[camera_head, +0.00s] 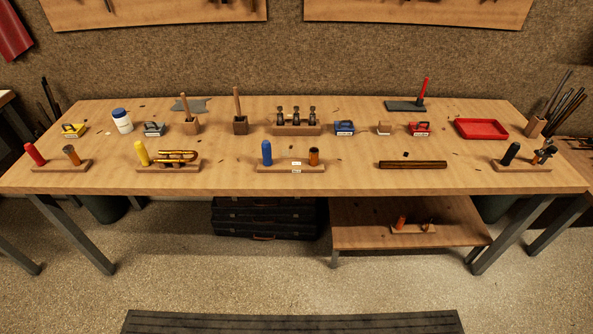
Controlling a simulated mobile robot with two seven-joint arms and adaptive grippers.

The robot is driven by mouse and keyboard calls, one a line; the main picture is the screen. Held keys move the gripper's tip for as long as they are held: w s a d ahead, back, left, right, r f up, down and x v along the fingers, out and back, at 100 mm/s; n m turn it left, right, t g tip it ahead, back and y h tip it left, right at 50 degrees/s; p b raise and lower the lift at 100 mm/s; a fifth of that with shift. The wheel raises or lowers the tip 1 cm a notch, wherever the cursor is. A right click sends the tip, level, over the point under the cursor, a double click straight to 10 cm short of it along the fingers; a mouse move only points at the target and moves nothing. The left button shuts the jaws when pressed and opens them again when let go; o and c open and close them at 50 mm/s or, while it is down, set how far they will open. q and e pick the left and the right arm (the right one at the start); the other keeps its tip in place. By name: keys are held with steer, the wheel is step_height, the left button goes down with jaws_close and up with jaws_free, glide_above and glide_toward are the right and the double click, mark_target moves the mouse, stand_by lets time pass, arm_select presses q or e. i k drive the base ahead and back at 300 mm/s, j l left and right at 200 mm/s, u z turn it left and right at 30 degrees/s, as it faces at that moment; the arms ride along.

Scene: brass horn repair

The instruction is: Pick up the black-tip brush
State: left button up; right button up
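I cannot clearly make out which item is the black-tip brush. A black upright piece (511,153) stands at the left end of a wooden block (525,167) at the right front of the workbench; its fine shape is too small to tell. Two upright wooden handles, one at the left (184,104) and one nearer the middle (237,102), rise from small wooden blocks at the back; their lower ends are hidden. Neither of my grippers is in view.
The workbench (350,180) has a mostly clear front strip. Wooden stands hold red (35,153), yellow (142,153) and blue (267,153) uprights. A red tray (482,121) and a rod holder (536,124) are at the right. Black cases (265,218) and a low shelf (375,230) sit below.

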mark_target(235, 88)
steer(key=i+j+z, duration=0.1)
steer(key=j+z, duration=0.25)
steer(key=j, duration=0.5)
steer(key=j+z, duration=0.3)
steer(key=j, duration=0.6)
steer(key=k+j+z, duration=0.1)
steer(key=j+z, duration=0.25)
steer(key=j, duration=0.5)
